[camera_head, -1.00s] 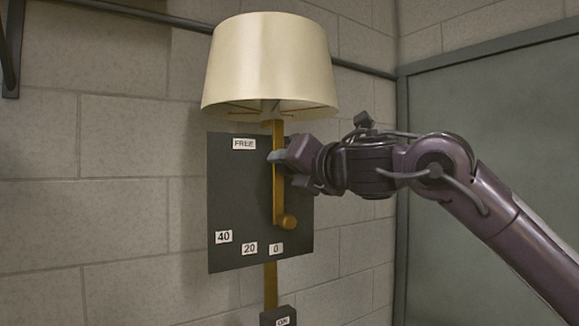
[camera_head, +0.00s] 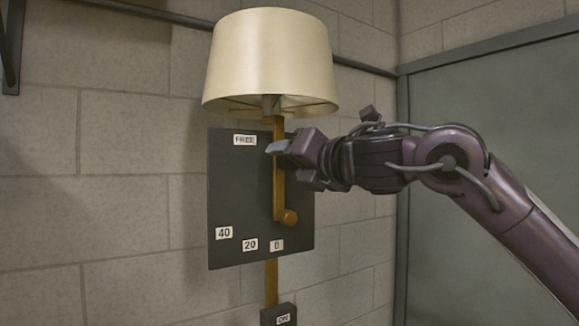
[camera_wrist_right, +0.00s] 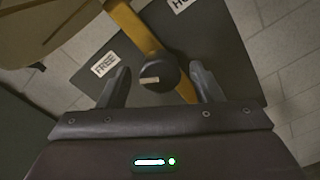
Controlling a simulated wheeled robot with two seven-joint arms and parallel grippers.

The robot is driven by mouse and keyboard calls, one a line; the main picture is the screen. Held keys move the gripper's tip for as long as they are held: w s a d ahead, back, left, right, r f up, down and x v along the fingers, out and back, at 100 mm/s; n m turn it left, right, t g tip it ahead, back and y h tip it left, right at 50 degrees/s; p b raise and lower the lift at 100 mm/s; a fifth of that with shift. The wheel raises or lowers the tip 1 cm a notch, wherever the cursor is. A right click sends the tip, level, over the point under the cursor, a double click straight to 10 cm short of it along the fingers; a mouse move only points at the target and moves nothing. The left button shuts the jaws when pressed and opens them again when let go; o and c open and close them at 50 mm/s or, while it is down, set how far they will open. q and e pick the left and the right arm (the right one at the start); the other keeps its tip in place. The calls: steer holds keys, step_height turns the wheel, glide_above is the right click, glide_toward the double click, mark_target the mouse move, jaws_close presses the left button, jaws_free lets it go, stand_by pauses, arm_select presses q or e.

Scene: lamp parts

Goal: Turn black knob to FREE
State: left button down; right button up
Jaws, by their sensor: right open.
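The black knob (camera_wrist_right: 160,68) shows in the right wrist view, on the brass arm, with a pale bar mark low on its face. In the head view it is hidden behind my right gripper (camera_head: 288,162). The gripper is open, one finger on each side of the knob, with visible gaps; I cannot tell the depth between them. The FREE label (camera_wrist_right: 104,64) lies left of the knob in the wrist view; it also shows in the head view (camera_head: 245,140), at the dark plate's top. I cannot tell which label the mark faces. My left gripper is not in view.
The cream lampshade (camera_head: 270,58) hangs just above my right gripper. A brass arm (camera_head: 279,200) with a round brass end (camera_head: 290,217) crosses the dark plate (camera_head: 230,190), labelled 40, 20 and 0. A dark box (camera_head: 278,314) sits below. Wall left of the plate is clear.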

steer(key=b+v, duration=0.3)
steer(key=v, duration=0.3)
steer(key=shift+s+d, duration=0.2)
steer(key=shift+s, duration=0.05)
